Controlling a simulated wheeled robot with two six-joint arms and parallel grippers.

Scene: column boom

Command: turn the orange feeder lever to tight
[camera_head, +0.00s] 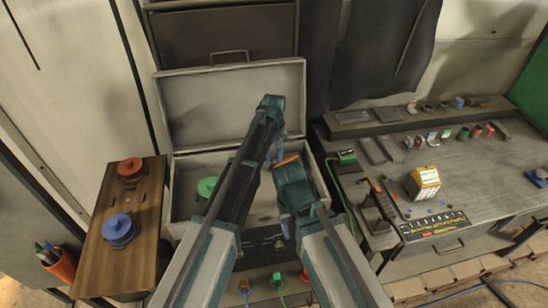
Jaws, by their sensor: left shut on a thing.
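My left gripper (273,156) reaches down from the bent end of my left arm and is shut at the strip's left end. My right arm comes up from the lower right and ends in a dark teal block just below the strip. Its fingers do not show.
The grey case (232,100) stands open, with a green reel (207,187) inside. A wooden bench (95,265) at left bears a red reel (130,170) and a blue reel (119,231). A grey workbench (470,165) at right bears a yellow box (424,183) and small parts.

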